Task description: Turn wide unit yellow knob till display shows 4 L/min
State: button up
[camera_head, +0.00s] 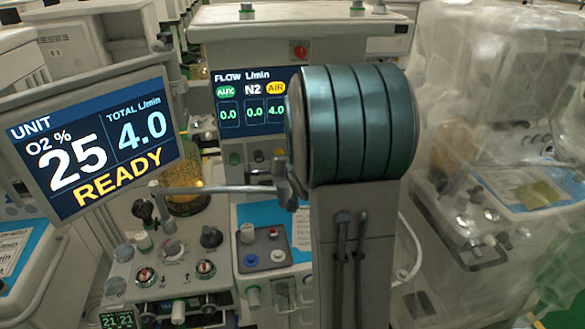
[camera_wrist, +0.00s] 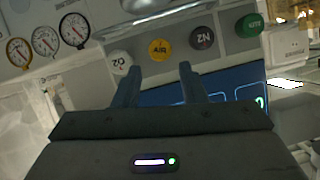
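The yellow knob marked AIR (camera_wrist: 162,50) sits on the light panel in the wrist view, between a white O2 knob (camera_wrist: 121,62) and a dark N2 knob (camera_wrist: 202,38). My gripper (camera_wrist: 160,74) is open. Its two fingertips point at the panel just short of the yellow knob's place in the picture, one on each side; I cannot tell the depth gap. In the head view, the wide unit's flow display (camera_head: 251,104) reads AUX 0.0, N2 0.0 and AIR 4.0. My arm hides its right part. My gripper is not clear in the head view.
A tilted screen (camera_head: 95,145) at the left reads O2 25%, total 4.0 L/min, READY. A green knob (camera_wrist: 249,26) and several gauges (camera_wrist: 46,41) flank the knob row. A plastic-covered cart (camera_head: 490,150) stands at the right. Small knobs crowd the lower left unit.

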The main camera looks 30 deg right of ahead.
jog(key=v, duration=0.7)
jog(key=shift+b, duration=0.35)
jog(key=shift+s+a, duration=0.1)
jog(key=shift+s, duration=0.05)
jog(key=s+a+f+n+g+y, duration=0.1)
jog(key=s+a+n+g, duration=0.1)
jog(key=s+a+g, duration=0.3)
jog(key=s+a+f+n+g+y, duration=0.1)
jog(key=s+a+g, duration=0.4)
jog(key=s+a, duration=0.5)
jog(key=s+n, duration=0.1)
jog(key=s, duration=0.6)
jog(key=shift+a+f+n+y, duration=0.25)
jog(key=shift+a+n+y, duration=0.15)
dwell(1.1)
